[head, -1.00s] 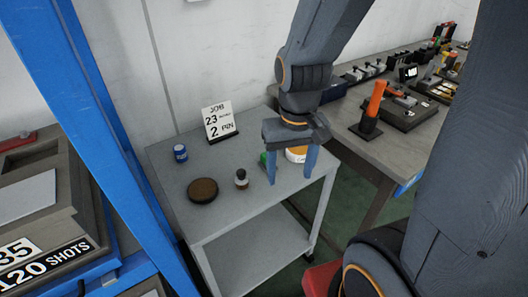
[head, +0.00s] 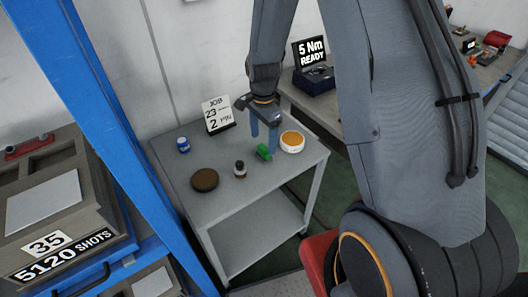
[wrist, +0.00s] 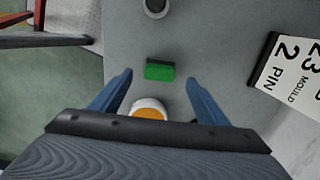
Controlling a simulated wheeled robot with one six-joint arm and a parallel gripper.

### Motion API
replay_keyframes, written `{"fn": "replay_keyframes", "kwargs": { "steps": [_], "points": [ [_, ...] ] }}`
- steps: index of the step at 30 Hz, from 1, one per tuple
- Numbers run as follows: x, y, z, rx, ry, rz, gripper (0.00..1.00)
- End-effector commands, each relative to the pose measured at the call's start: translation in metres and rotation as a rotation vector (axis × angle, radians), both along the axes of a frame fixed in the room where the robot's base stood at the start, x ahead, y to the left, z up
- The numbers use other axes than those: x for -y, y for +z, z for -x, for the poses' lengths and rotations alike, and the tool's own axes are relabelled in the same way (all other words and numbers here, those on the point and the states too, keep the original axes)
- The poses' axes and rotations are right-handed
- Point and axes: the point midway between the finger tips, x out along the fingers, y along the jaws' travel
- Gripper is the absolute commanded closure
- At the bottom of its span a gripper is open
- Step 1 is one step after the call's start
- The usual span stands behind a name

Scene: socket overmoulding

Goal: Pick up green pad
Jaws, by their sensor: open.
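The green pad (head: 264,152) is a small green block with a dark side, lying on the grey cart top (head: 225,195). In the wrist view the pad (wrist: 159,71) lies ahead of the fingertips, between their lines and apart from both. My gripper (head: 263,138) is open and empty, its blue fingers pointing down above the cart near the pad. In the wrist view its fingers (wrist: 158,76) stand wide on either side. The exact height above the pad is hard to tell.
A white and orange round container (head: 291,142) stands right of the pad. A small dark bottle (head: 240,169), a brown disc (head: 204,180) and a blue can (head: 183,145) stand to the left. A job sign (head: 217,114) stands behind. The cart's front is clear.

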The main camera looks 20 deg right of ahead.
Motion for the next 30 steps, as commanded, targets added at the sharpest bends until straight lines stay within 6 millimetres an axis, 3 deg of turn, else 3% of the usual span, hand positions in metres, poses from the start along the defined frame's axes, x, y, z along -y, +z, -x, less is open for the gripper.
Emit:
{"fn": "replay_keyframes", "kwargs": {
  "steps": [18,28,30],
  "points": [
    [0.001,-0.056,0.001,-0.001,0.002,0.000,0.31],
    [0.001,-0.060,0.001,0.001,0.003,0.000,0.31],
    [0.001,-0.060,0.001,0.001,0.003,0.000,0.43]
  ]
}}
